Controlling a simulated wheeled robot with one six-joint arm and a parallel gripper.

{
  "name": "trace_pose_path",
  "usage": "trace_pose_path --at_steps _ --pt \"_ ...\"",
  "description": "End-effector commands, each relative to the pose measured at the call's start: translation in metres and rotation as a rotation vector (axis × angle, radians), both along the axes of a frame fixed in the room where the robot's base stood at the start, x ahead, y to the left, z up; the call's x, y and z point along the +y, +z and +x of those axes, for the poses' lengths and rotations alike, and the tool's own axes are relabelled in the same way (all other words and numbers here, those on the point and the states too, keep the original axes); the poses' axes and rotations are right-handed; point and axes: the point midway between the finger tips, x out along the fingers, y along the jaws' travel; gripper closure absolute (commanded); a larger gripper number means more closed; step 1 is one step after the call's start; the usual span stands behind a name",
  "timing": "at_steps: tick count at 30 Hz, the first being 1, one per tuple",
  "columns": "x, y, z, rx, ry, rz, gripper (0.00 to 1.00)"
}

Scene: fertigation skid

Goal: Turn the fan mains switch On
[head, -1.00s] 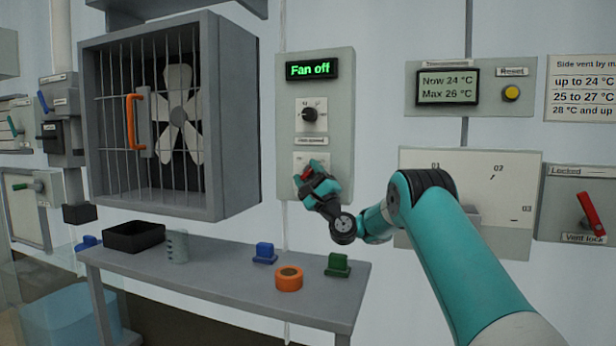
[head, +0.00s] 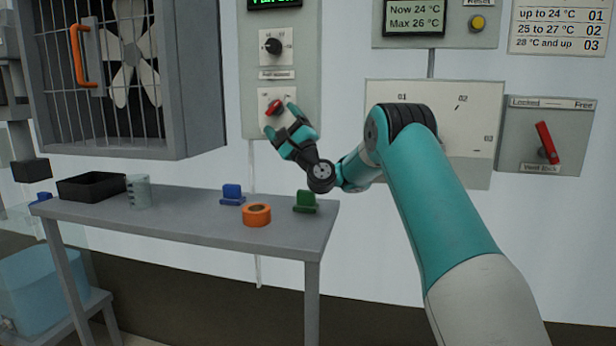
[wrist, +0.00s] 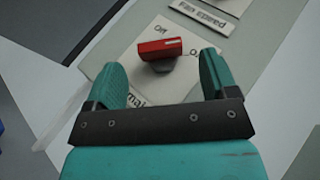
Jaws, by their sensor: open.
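The fan mains switch is a red rotary handle (head: 273,107) on a white plate low on the grey fan panel (head: 312,60). In the wrist view, the red handle (wrist: 160,48) lies just beyond and between my fingertips, near the "Off" label; the right-hand label is partly hidden by a finger. My gripper (head: 282,117) is open in front of the switch, one finger on each side, and it also shows in the wrist view (wrist: 162,75). I cannot tell whether a finger touches the handle. A black fan speed knob (head: 272,46) sits above it.
A caged fan (head: 125,55) with an orange handle (head: 80,55) stands left. The bench (head: 190,222) below holds a black tray (head: 90,187), an orange ring (head: 257,215) and blue and green pieces. A dial panel (head: 430,150) and red vent lock lever (head: 546,142) are right.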

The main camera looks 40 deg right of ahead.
Motion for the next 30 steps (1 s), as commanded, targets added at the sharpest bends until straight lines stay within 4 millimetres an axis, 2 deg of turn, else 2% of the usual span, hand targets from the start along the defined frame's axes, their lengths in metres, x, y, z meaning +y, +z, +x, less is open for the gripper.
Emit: trace_pose_path --at_steps 1,30 --pt "-0.001 -0.012 -0.004 -0.001 -0.001 0.000 0.21" --pt "-0.011 -0.083 -0.087 0.000 -0.001 0.001 0.21"
